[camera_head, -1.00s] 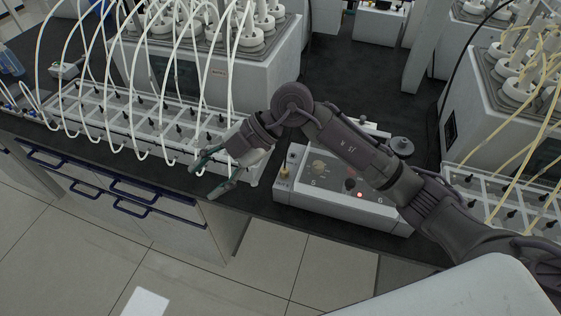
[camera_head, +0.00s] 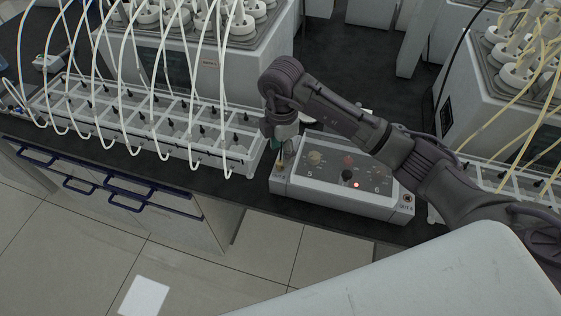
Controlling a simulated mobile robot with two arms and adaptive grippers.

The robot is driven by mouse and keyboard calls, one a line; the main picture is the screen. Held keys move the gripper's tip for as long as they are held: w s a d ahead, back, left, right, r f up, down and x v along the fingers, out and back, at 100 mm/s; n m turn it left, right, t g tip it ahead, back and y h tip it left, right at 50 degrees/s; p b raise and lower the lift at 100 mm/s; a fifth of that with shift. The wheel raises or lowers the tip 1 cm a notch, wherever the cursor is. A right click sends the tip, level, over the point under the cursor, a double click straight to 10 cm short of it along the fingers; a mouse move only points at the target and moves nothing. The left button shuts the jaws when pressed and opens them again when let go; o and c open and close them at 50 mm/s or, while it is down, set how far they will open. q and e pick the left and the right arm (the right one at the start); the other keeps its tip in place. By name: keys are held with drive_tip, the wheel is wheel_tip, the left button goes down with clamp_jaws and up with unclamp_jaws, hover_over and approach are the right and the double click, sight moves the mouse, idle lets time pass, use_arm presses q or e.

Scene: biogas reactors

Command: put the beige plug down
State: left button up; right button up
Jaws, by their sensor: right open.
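The beige plug (camera_head: 280,163) stands small and upright at the left end of the white control box (camera_head: 335,195), partly hidden by my right gripper. My right gripper (camera_head: 284,149) points down over that end of the box, with its fingers close around or just above the plug. Its jaws are open; whether a finger touches the plug is too small to tell. My left gripper is out of view.
A rack of white bottles with tubes (camera_head: 150,130) stands just left of the control box. A second rack (camera_head: 500,178) is on the right, behind my arm. The dark bench edge runs in front. Reactor units stand behind.

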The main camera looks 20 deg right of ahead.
sight(280, 161)
drive_tip(key=shift+a+f, duration=0.1)
drive_tip(key=shift+f, duration=0.2)
drive_tip(key=f+p, duration=0.2)
drive_tip(key=f, duration=0.1)
drive_tip(key=shift+a+f, duration=0.2)
drive_tip(key=shift+f, duration=0.65)
clamp_jaws()
